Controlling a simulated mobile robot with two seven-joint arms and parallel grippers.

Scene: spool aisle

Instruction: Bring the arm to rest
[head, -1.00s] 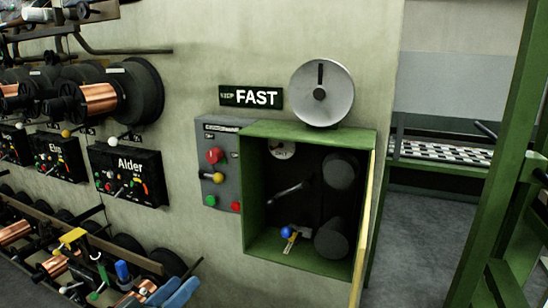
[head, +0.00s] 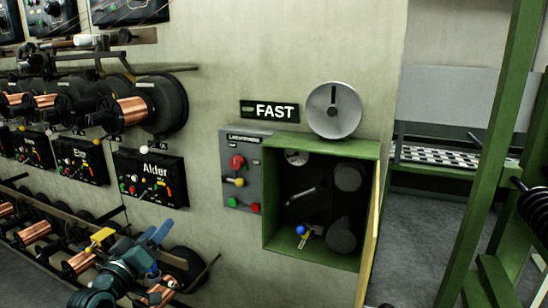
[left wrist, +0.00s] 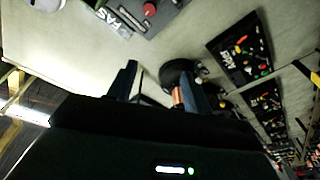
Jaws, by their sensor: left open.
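My left gripper (head: 158,234) is in the lower left of the head view, in front of the lower spool rack. Its two blue fingers stand apart, pointing up and right, with nothing seen between them. In the left wrist view the fingers (left wrist: 158,88) are also apart and empty, against the wall, with a copper spool (left wrist: 178,95) beyond them. My right gripper is not in view.
The green cabinet (head: 322,257) on the wall is open, its door (head: 369,235) swung outward. A grey switch box (head: 240,170), FAST sign (head: 270,110) and round dial (head: 334,110) are near it. The Alder panel (head: 150,178) is above my gripper. A green post (head: 480,150) stands right.

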